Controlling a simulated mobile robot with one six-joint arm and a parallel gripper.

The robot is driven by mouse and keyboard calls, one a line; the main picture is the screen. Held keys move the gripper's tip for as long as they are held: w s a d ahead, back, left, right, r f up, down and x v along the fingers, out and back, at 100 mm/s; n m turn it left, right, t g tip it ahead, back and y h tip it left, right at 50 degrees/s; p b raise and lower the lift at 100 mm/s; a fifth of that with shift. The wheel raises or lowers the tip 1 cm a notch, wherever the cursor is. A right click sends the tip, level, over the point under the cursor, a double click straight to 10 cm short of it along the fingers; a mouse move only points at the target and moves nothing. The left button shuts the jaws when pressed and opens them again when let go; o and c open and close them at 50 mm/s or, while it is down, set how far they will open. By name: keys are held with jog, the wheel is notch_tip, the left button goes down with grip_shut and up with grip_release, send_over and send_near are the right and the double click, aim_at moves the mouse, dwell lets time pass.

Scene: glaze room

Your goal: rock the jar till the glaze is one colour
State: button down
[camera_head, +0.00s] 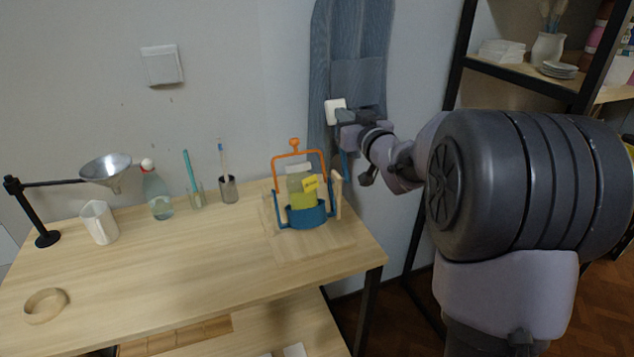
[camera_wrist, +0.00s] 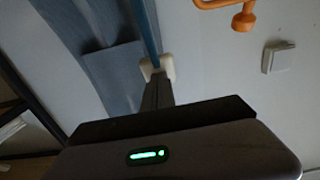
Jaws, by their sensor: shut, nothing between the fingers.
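The jar (camera_head: 304,192) sits in a blue cradle (camera_head: 303,216) under an orange frame (camera_head: 292,155) with a knob on top. Its lower part looks yellow-green and its upper part paler; a bright yellow tag covers part of its front. I cannot tell whether the glaze is one colour. My gripper (camera_head: 336,112) is shut and empty, up and to the right of the cradle, apart from the orange frame. In the wrist view its pale fingertips (camera_wrist: 157,68) are together, with the orange knob (camera_wrist: 243,22) at upper right. The jar is out of that view.
A blue-grey apron (camera_head: 350,60) hangs behind my gripper. The wooden table (camera_head: 180,275) holds a funnel on a stand (camera_head: 106,170), a white pitcher (camera_head: 99,222), a bottle (camera_head: 158,195), two cups with brushes (camera_head: 228,188) and a wooden ring (camera_head: 45,305). Its front middle is clear. Shelves (camera_head: 510,68) stand right.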

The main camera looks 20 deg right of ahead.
jog(key=shift+w+f, duration=0.5)
jog(key=shift+w, duration=0.3)
jog(key=s+r, duration=0.2)
jog(key=s, duration=1.1)
jog(key=shift+s+d, duration=0.2)
jog(key=shift+s, duration=0.15)
jog(key=shift+r, duration=0.15)
